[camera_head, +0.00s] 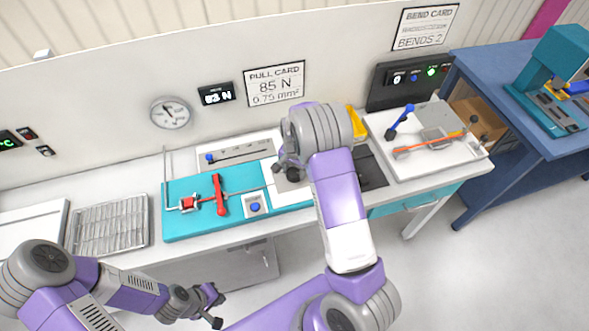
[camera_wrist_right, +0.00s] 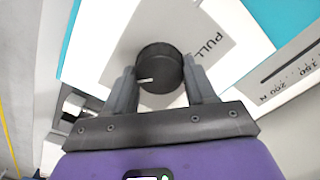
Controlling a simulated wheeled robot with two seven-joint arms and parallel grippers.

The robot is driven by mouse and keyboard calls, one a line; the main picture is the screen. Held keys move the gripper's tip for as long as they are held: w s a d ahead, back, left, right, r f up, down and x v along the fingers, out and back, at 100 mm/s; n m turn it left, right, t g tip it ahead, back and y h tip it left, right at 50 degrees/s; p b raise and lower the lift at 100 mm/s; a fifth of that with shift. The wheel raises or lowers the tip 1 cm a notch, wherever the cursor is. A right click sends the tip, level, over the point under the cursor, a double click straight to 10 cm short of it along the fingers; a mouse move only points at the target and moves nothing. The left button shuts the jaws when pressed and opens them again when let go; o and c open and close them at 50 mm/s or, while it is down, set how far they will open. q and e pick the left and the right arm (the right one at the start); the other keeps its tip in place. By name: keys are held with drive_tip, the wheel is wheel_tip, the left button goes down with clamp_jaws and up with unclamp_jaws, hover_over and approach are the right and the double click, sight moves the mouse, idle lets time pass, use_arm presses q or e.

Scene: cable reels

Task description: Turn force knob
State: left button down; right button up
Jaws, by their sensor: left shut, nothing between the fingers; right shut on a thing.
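My left gripper (camera_head: 214,305) is shut and empty, low in front of the bench.
The pull card (camera_head: 275,83) reads 85 N, 0.75 mm². A red lever (camera_head: 219,196) and a blue button (camera_head: 255,207) are left of my right gripper. A wire rack (camera_head: 110,226) lies further left; a bending fixture (camera_head: 430,140) stands right.

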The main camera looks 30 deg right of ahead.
sight(294, 172)
drive_tip(key=shift+m, duration=0.5)
drive_tip(key=o, duration=1)
drive_tip(key=shift+o, duration=0.2)
wheel_tip(294, 172, up, 8)
drive_tip(key=shift+f, duration=0.15)
